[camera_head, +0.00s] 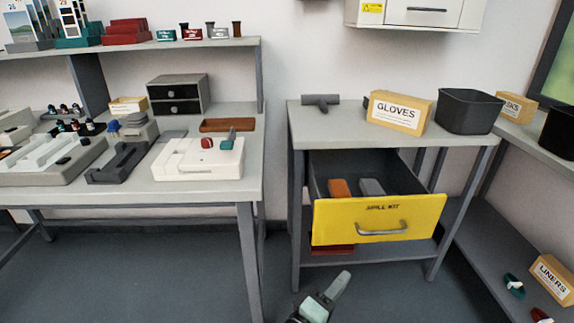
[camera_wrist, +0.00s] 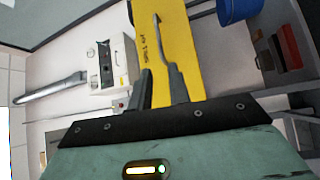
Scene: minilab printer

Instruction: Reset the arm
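My arm (camera_head: 318,307) shows at the bottom edge of the head view, low in front of the open drawer. In the wrist view my gripper (camera_wrist: 160,87) has its two dark fingers apart, with yellow showing between them and nothing held. The yellow spill kit drawer front (camera_head: 335,220) is pulled out under the grey table; an orange item (camera_head: 340,188) and a grey item (camera_head: 372,187) lie inside. The yellow front also fills the middle of the wrist view (camera_wrist: 176,30), turned sideways. Its grey handle (camera_head: 382,229) appears beyond the fingertips; whether they touch it I cannot tell.
The grey table (camera_head: 310,130) above the drawer holds a gloves box (camera_head: 398,112) and a dark bin (camera_head: 468,110). A workbench (camera_head: 190,192) with lab gear stands at left. A lower shelf at right holds a liners box (camera_head: 552,277). The floor (camera_head: 170,265) left of my arm is clear.

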